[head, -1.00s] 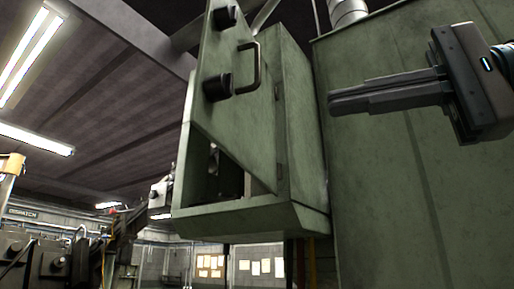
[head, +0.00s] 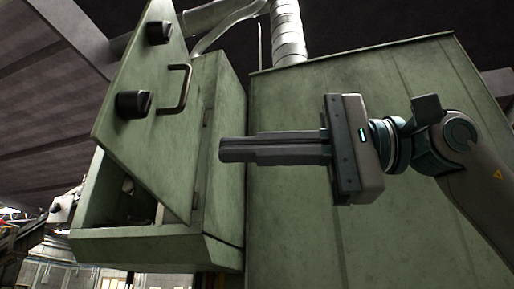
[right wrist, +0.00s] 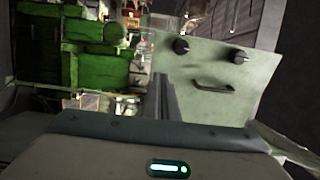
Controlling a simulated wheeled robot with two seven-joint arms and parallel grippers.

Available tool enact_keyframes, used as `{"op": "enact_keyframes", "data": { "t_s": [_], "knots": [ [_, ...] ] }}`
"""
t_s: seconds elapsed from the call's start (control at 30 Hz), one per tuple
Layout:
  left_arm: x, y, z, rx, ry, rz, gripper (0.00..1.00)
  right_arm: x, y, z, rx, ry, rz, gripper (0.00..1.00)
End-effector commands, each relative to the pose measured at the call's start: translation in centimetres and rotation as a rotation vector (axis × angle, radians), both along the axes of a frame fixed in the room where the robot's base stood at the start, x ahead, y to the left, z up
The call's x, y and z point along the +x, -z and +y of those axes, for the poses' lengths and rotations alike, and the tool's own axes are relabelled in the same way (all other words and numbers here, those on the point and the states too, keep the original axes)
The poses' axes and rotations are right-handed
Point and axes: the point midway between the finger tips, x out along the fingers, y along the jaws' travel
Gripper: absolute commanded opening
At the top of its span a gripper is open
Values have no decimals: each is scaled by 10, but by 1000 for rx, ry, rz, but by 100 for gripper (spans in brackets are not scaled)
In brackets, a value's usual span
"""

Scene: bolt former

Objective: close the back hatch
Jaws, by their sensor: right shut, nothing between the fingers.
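The back hatch (head: 150,75) is a green metal door with a dark bar handle (head: 181,90) and two black knobs. It stands ajar on a green box (head: 220,150), with a dark gap below and left of it. It also shows in the right wrist view (right wrist: 215,80), with its handle and both knobs. My right gripper (head: 222,149) is shut and empty. In the head view its fingers point left, at the right of the hatch and below the handle's level; contact is not visible. My left gripper is not in view.
A large green cabinet (head: 370,90) fills the right behind my right arm. A silver duct (head: 288,30) rises above it. Green machinery (right wrist: 90,60) shows at the left of the right wrist view. Darker machine parts stand at the lower left of the head view.

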Motion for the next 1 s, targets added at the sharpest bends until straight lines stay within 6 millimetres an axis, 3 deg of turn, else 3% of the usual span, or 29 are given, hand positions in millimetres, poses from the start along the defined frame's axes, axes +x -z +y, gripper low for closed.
{"op": "enact_keyframes", "data": {
  "t_s": [0.4, 0.6, 1.0],
  "knots": [
    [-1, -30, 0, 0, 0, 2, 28, 5, -3, 73, -3, -2, -2, 0],
    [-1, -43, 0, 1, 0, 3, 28, 8, -3, 98, -2, -1, -1, 0],
    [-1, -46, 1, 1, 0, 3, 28, 10, 0, 109, 0, -1, 0, 0]
  ]
}}
